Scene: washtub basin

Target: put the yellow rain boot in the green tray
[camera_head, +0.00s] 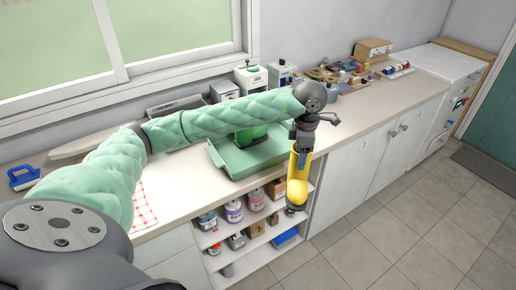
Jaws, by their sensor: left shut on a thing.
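The yellow rain boot (298,178) hangs upright with a dark sole, just in front of the counter's front edge, over the open shelves. My left gripper (303,148) is shut on the top of the boot. The green tray (232,162) lies on the counter to the left of the boot, partly hidden behind my left arm. A brighter green object (251,135) stands in the tray, its top hidden by my arm. The boot is apart from the tray, to its right. My right gripper is not in view.
Open shelves (238,246) under the counter hold jars and boxes. White appliances (251,77) stand behind the tray. Small items clutter the counter farther right. A checked cloth (144,208) and a blue-handled item (22,177) lie left. Counter right of the tray is clear.

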